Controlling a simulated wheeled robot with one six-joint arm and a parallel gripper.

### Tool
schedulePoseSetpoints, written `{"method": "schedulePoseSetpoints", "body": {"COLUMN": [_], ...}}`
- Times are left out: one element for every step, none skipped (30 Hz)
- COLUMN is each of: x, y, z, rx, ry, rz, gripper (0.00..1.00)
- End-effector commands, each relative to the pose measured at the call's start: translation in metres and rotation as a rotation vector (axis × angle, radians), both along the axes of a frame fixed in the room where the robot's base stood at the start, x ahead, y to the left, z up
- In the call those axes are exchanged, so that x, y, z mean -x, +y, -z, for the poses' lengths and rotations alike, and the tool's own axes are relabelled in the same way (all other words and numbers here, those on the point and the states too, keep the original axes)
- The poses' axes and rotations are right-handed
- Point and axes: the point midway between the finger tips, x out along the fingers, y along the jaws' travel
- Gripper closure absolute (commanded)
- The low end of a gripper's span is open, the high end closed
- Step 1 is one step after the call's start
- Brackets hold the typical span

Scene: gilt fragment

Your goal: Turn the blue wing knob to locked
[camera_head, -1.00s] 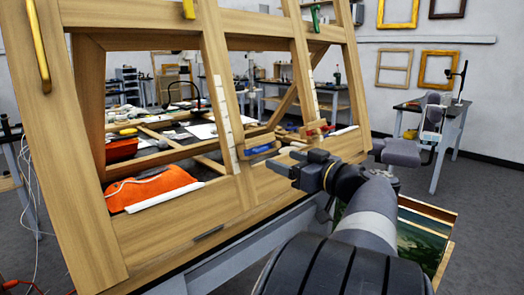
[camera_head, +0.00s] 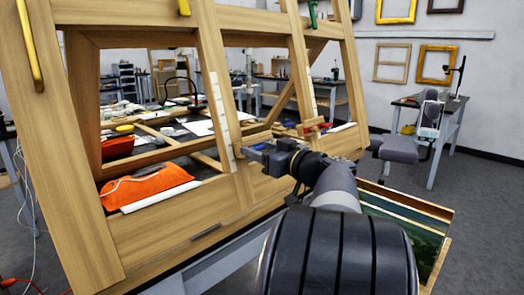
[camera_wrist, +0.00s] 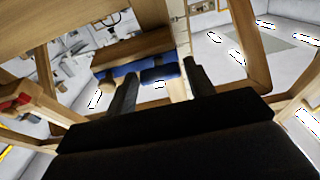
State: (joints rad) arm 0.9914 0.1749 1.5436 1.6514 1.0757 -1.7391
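The blue wing knob (camera_wrist: 160,75) shows in the wrist view, at a wooden block on the easel-like frame. Blue also shows just left of it, under the block. My gripper (camera_wrist: 160,90) is open, one dark finger on each side of the picture, with the knob beyond and between the fingertips. I cannot tell whether a finger touches it. In the head view my gripper (camera_head: 254,152) is at the frame's lower crossbar, and it hides most of the knob.
The big wooden frame (camera_head: 170,228) fills the left and middle. Red clamp parts (camera_head: 312,126) sit right of my gripper. A framed painting (camera_head: 405,228) leans at lower right.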

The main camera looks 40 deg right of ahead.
Motion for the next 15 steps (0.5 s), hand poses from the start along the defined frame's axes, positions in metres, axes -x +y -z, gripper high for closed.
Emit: {"method": "schedulePoseSetpoints", "body": {"x": [0.0001, 0.0001, 0.0002, 0.0002, 0.0002, 0.0002, 0.0002, 0.0002, 0.0002, 0.0002, 0.0002, 0.0002, 0.0002, 0.0002, 0.0002], "y": [0.0, 0.0, 0.0, 0.0, 0.0, 0.0, 0.0, 0.0, 0.0, 0.0, 0.0, 0.0, 0.0, 0.0, 0.0], "z": [0.0, 0.0, 0.0, 0.0, 0.0001, 0.0, 0.0, 0.0001, 0.0001, 0.0001, 0.0, 0.0001, 0.0001, 0.0002, 0.0003], "rx": [0.0, 0.0, 0.0, 0.0, 0.0, 0.0, 0.0, 0.0, 0.0, 0.0, 0.0, 0.0, -0.001, -0.002, -0.004], "ry": [0.0, 0.0, 0.0, 0.0, 0.0, 0.0, 0.0, 0.0, 0.0, 0.0, 0.0, 0.0, 0.0, 0.0, 0.0], "rz": [0.0, 0.0, 0.0, 0.0, 0.0, 0.0, 0.0, 0.0, 0.0, 0.0, 0.0, 0.0, 0.0, 0.001, 0.001], "gripper": [0.54, 0.56, 0.59, 0.62, 0.64, 0.67, 0.7, 0.72, 0.76, 0.78, 0.81, 0.81, 0.81, 0.81, 0.81]}}
